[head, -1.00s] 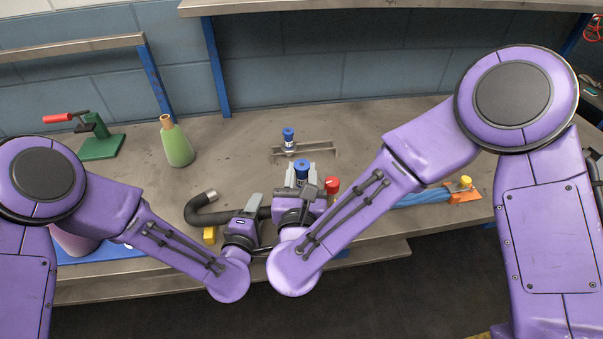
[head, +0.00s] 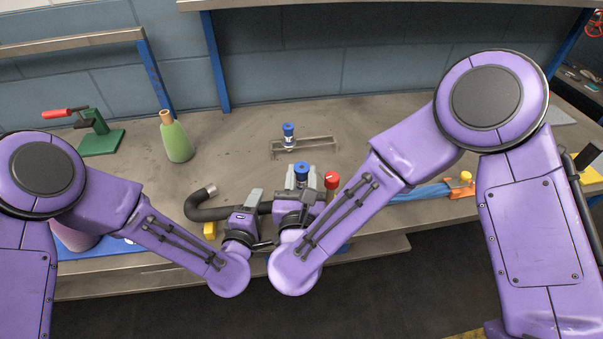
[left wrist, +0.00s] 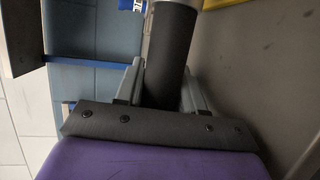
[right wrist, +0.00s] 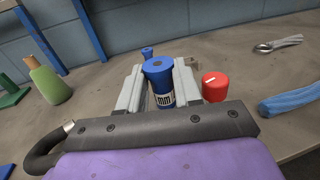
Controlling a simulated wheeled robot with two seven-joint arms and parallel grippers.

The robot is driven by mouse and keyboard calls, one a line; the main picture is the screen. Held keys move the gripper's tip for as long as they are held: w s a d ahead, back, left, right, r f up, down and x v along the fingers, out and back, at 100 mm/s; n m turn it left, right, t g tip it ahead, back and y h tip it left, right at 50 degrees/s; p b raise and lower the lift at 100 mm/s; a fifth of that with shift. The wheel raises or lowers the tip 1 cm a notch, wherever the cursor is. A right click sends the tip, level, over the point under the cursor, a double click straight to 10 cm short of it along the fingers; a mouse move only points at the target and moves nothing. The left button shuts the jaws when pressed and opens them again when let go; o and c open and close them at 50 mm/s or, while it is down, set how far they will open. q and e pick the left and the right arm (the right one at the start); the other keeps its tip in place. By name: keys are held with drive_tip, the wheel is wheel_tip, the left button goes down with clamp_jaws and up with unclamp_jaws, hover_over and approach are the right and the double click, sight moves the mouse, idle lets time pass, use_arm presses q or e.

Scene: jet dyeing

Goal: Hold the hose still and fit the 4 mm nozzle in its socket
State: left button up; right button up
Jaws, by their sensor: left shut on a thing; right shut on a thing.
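My left gripper (head: 254,202) is shut on the black hose (head: 206,211); the hose also shows between the fingers in the left wrist view (left wrist: 168,55). The hose has a metal end and lies low over the bench's front part. My right gripper (head: 302,173) is shut on a blue-topped nozzle (head: 302,169), just right of the left gripper. In the right wrist view this nozzle (right wrist: 159,82) stands upright between the fingers, with a black-and-white label on its side. The nozzle's lower end and the socket are hidden by my gripper.
A second blue-topped nozzle (head: 288,132) stands at a metal rack (head: 318,146) behind. A red knob (head: 332,181) is close on the right of my right gripper. The bench's middle left is clear.

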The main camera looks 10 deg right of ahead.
drive_tip(key=shift+f, duration=1)
drive_tip(key=o, duration=1.1)
drive_tip(key=shift+s, duration=0.1)
drive_tip(key=v, duration=1.2)
